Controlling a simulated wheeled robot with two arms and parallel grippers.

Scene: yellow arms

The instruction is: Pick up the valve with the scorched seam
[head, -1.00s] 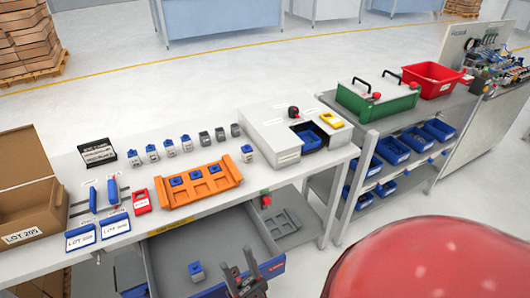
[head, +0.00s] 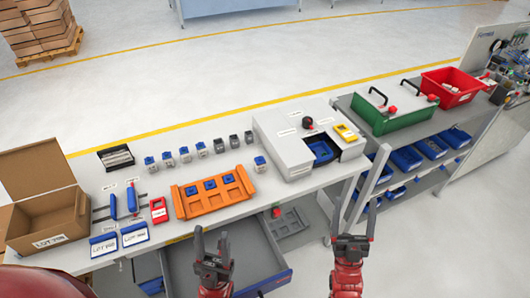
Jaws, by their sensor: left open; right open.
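Several small valves stand in a row along the back of the table, some with blue tops (head: 185,154) and some dark grey (head: 234,142). Another blue-topped valve (head: 260,163) stands right of the orange tray (head: 235,203), which has three blue-topped pieces (head: 210,185) in it. The seams are too small to tell which is scorched. My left gripper (head: 211,236) is open and empty in front of the table, over the open drawer (head: 262,262). My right gripper (head: 353,222) is open and empty, further right in front of the table.
A cardboard box (head: 45,210), blue lot signs (head: 135,235) and a red tag (head: 158,210) are at the left. A shelf with a green case (head: 385,115) stands beyond.

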